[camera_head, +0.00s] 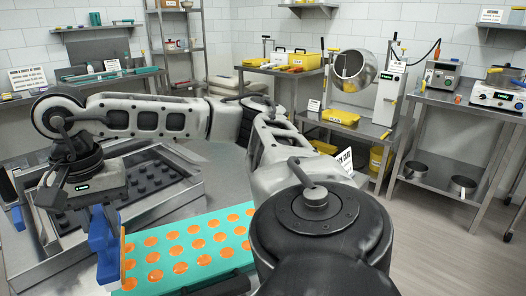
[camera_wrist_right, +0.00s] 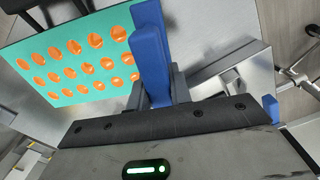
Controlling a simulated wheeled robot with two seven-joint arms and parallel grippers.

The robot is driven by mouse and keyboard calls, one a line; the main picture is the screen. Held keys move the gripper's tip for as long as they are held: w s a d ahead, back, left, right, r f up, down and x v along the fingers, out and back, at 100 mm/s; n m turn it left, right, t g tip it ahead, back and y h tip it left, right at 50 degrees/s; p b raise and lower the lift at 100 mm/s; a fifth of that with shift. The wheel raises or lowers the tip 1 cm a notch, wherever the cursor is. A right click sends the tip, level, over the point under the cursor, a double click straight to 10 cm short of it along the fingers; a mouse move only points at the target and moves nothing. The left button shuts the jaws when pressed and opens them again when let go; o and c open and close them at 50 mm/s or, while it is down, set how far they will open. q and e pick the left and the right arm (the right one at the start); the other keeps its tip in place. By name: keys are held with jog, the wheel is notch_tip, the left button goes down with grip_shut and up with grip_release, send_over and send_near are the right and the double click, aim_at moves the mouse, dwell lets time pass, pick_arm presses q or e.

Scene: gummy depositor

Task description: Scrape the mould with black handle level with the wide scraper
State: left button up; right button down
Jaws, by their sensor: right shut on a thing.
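The teal mould (camera_head: 208,224) lies flat in the lower middle of the head view, with rows of round orange-filled cavities. It also shows at the upper left of the right wrist view (camera_wrist_right: 62,93). A dark bar (camera_head: 222,286) shows at its near edge; I cannot tell whether it is the handle. My right gripper (camera_head: 98,205) is shut on the blue wide scraper (camera_head: 105,248), which stands at the mould's left end with orange along its lower edge. The scraper also shows in the right wrist view (camera_wrist_right: 150,50). My right arm hides part of the mould's right side.
A metal depositor tray (camera_head: 165,215) with dark studs lies behind and left of the mould. Another blue item (camera_head: 17,217) is at the far left. Side tables carry yellow boxes (camera_head: 306,61), a steel drum (camera_head: 352,69) and a hotplate (camera_head: 497,97). Floor is clear at right.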

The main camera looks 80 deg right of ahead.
jog(key=shift+r+p, duration=1.75)
jog(key=shift+r, duration=1)
jog(key=shift+s+f, duration=0.1)
